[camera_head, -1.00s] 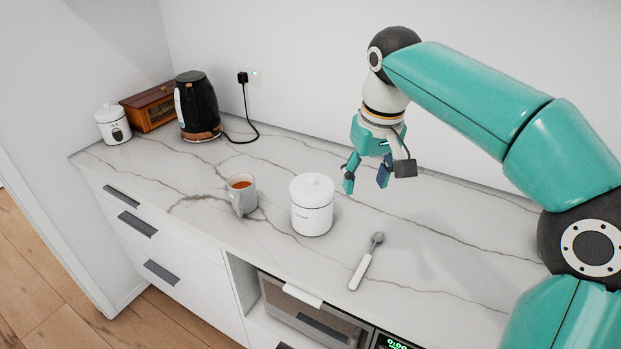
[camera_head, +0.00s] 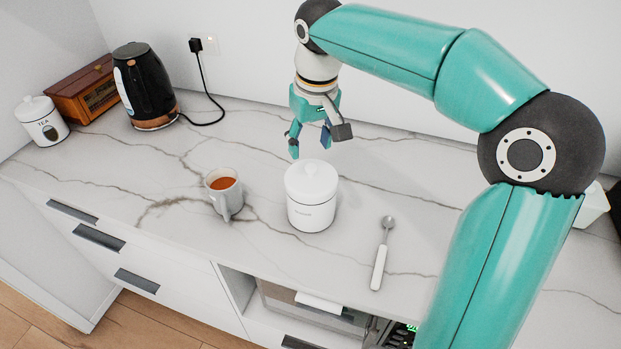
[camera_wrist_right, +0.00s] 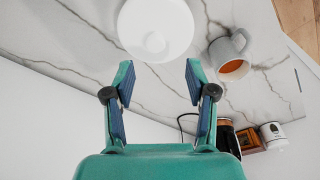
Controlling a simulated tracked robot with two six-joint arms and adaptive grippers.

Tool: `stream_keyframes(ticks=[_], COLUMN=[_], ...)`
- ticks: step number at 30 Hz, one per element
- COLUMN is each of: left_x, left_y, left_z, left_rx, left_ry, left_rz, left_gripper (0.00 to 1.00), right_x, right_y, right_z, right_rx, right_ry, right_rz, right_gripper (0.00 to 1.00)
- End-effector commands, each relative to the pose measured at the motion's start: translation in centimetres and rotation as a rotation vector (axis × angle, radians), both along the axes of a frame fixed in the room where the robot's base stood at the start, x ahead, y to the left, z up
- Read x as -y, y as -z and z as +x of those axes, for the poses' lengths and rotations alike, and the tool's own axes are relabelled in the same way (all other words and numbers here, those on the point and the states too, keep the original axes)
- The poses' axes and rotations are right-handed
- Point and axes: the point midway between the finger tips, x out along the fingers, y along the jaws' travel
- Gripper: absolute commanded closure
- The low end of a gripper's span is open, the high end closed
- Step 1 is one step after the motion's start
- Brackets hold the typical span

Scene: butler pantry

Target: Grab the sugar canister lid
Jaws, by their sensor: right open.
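The sugar canister (camera_head: 311,212) is a white, round pot standing upright on the marble counter. Its white lid (camera_head: 311,178) with a small round knob sits on top. My right gripper (camera_head: 309,148) is open and empty, pointing down just behind and above the canister. In the right wrist view the open fingers (camera_wrist_right: 160,82) point toward the lid (camera_wrist_right: 156,22), whose knob lies a little beyond the fingertips, with nothing between them. The canister body is hidden below the lid there. My left gripper is not in view.
A mug of tea (camera_head: 224,190) stands left of the canister, and a spoon (camera_head: 382,254) lies to its right. A black kettle (camera_head: 146,84), a wooden box (camera_head: 84,92) and a tea canister (camera_head: 42,121) stand at the back left. The counter's front edge is close.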

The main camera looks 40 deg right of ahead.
Motion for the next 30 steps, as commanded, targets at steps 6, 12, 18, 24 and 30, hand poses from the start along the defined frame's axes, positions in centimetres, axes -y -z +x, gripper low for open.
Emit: stream_keyframes(ticks=[6, 12, 18, 24, 30], left_x=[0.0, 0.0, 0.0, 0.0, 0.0], left_y=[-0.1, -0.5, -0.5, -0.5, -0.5], left_z=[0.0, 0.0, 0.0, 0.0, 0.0], left_rx=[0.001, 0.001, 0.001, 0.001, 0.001], left_ry=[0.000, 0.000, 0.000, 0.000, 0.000], left_rz=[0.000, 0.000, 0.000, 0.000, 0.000], left_gripper=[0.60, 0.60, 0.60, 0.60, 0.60], right_x=[0.2, 0.7, 0.8, 0.9, 0.9], right_y=[1.5, 3.9, 6.1, 6.3, 6.3], right_z=[0.1, 0.1, 0.4, 0.5, 0.4], right_rx=[-0.002, -0.006, -0.002, 0.000, 0.000], right_ry=[0.001, 0.003, 0.002, 0.002, 0.002], right_rz=[0.001, 0.001, 0.000, -0.001, -0.001], right_gripper=[0.44, 0.44, 0.44, 0.44, 0.69])
